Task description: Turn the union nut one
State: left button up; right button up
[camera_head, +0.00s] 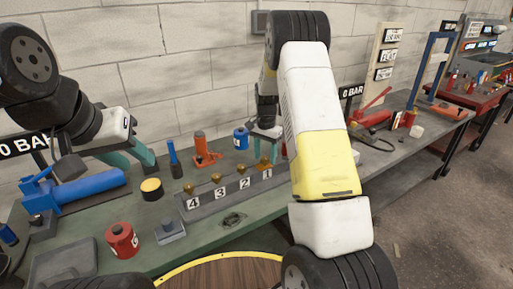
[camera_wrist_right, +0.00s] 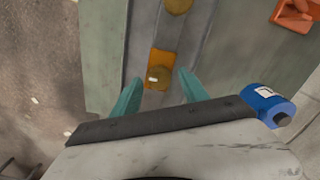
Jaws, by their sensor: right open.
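A grey rail (camera_head: 222,196) on the bench carries several brass nuts above the labels 4, 3, 2 and 1. Union nut one (camera_head: 264,163) is at the right end, above label 1. My right gripper (camera_head: 266,148) is over that end, its arm coming from the right. In the right wrist view, nut one (camera_wrist_right: 159,75) sits on an orange base between the open teal fingertips (camera_wrist_right: 161,77), with a gap on each side. Nut two (camera_wrist_right: 178,4) shows at the top edge. My left gripper (camera_head: 136,160) is open and empty above the bench's left part.
A blue can (camera_head: 240,138) and an orange-red tool (camera_head: 205,150) stand behind the rail. The blue can (camera_wrist_right: 268,104) is right of the gripper in the wrist view. A red can (camera_head: 122,240), a grey block (camera_head: 170,231) and a yellow-black tin (camera_head: 151,189) are at left.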

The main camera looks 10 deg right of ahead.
jog(key=shift+c, duration=0.4)
grip_shut()
jog(key=shift+n, duration=0.4)
jog(key=n, duration=0.2)
jog(key=shift+n, duration=0.4)
jog(key=n, duration=0.4)
jog(key=shift+n, duration=0.3)
jog(key=n, duration=0.3)
jog(key=shift+a, duration=0.1)
jog(key=shift+a+r+n, duration=0.1)
jog(key=shift+n, duration=2.2)
